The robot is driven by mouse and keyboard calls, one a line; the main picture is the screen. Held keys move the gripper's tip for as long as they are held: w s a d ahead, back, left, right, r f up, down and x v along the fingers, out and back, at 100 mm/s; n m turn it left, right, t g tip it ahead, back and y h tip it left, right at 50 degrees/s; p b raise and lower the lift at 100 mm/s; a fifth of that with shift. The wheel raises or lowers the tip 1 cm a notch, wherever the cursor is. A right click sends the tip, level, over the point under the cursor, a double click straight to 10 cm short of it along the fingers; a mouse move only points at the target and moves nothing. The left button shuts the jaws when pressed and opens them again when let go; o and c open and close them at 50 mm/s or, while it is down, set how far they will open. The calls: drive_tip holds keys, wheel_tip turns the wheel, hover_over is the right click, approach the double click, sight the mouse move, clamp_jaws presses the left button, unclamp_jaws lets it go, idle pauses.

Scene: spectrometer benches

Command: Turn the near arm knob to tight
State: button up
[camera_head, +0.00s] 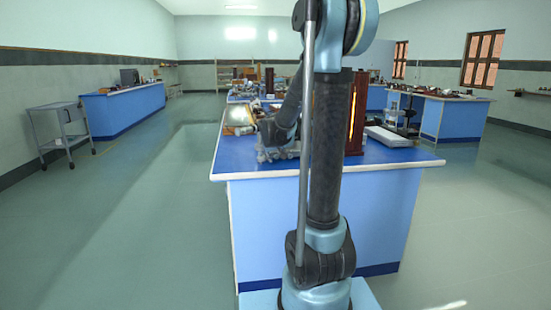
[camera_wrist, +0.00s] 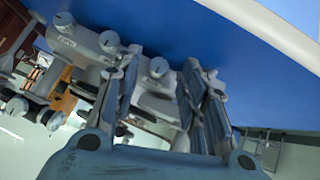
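The spectrometer (camera_wrist: 90,42) is a grey instrument on the blue bench (camera_head: 350,176). In the wrist view it shows tilted, with several round grey knobs, two of them at the upper left. Another knob (camera_wrist: 158,67) shows between the fingertips of my gripper (camera_wrist: 160,85). The fingers stand apart, one on each side of this knob in the picture. I cannot tell whether they touch it, nor whether it is the near arm knob. In the head view my gripper (camera_head: 274,138) is low over the bench's near left part, and my arm hides much of the instrument.
A dark wooden case with a bright strip (camera_head: 357,112) stands right of my arm. A pale flat box (camera_head: 389,137) lies on the bench farther right. A trolley (camera_head: 62,132) stands at the left wall. The floor left of the bench is clear.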

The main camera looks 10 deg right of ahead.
drive_tip(key=shift+x, duration=0.85)
clamp_jaws()
